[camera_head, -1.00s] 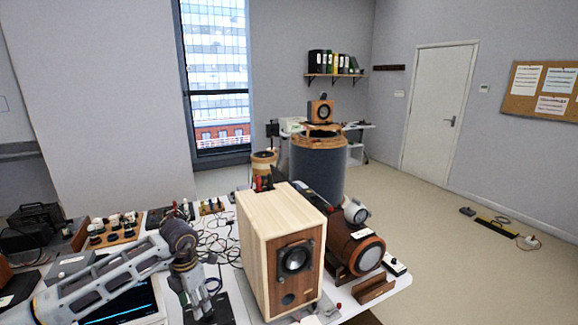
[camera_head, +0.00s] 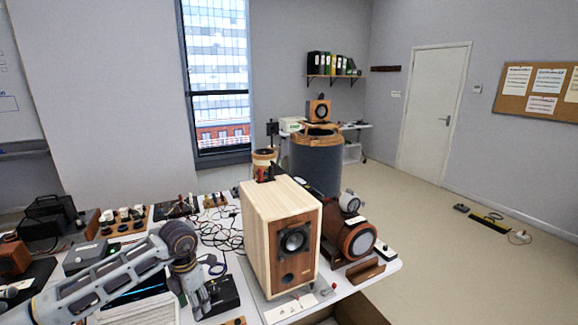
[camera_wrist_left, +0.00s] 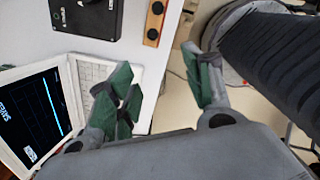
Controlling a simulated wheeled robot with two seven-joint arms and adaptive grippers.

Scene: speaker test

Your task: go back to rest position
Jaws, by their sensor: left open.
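My left arm comes in from the left over the table. Its gripper (camera_head: 198,302) points down near the table's front edge, to the left of the wooden speaker. In the left wrist view the two green-padded fingers of this gripper (camera_wrist_left: 162,92) stand wide apart with nothing between them. One finger is over the white keyboard of a laptop-like device (camera_wrist_left: 92,75), the other past the table edge. No contact with anything can be made out. My right gripper is in neither view.
A tall wooden speaker (camera_head: 265,237) stands mid-table, with a brown cylindrical speaker (camera_head: 338,232) to its right. Tangled cables (camera_head: 218,228) and several devices cover the table's left part. A black box (camera_wrist_left: 86,18) lies near the left gripper. Open floor (camera_head: 440,250) lies to the right.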

